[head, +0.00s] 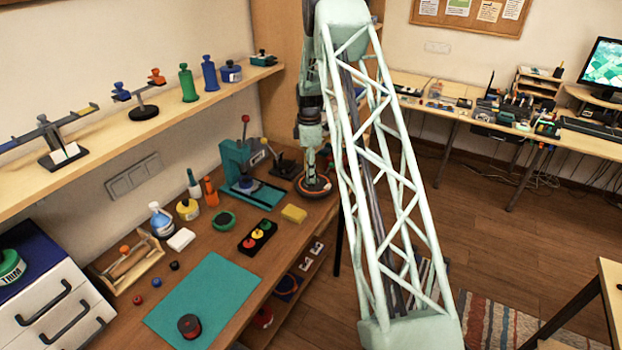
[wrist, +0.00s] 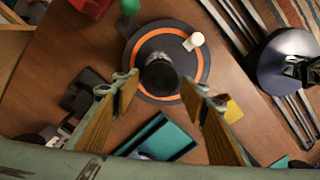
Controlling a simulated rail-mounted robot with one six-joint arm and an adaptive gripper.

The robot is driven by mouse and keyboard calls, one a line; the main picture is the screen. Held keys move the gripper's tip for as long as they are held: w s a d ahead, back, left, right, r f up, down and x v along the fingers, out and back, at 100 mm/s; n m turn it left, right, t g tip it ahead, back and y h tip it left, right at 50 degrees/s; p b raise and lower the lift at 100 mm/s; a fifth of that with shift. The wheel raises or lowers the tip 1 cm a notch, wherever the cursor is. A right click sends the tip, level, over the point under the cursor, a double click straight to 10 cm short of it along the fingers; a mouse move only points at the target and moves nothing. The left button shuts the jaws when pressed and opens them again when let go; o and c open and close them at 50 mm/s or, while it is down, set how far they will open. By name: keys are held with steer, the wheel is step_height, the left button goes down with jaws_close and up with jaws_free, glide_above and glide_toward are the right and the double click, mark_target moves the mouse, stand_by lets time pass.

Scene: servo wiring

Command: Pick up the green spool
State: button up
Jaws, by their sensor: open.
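A squat round green item with a dark centre, which looks like the green spool (head: 222,221), lies on the wooden workbench in the head view. It sits left of the black block with coloured knobs. I cannot make it out in the wrist view. My gripper (wrist: 161,88) is open, with nothing held between its fingers. It hangs over a black disc with an orange ring (wrist: 142,42), well to the right of the green item in the head view. A dark upright cylinder (wrist: 160,76) at the disc's centre shows between the fingertips.
A teal press (head: 240,165) stands behind the spool. A black block (head: 257,238), a yellow sponge (head: 293,213), a white block (head: 181,239) and bottles lie near it. A teal mat (head: 205,295) holds a dark red-topped roll (head: 189,326). My arm hides the bench's right end.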

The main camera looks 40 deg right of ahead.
steer(key=shift+f, duration=1.2)
steer(key=c, duration=0.8)
steer(key=shift+o, duration=0.2)
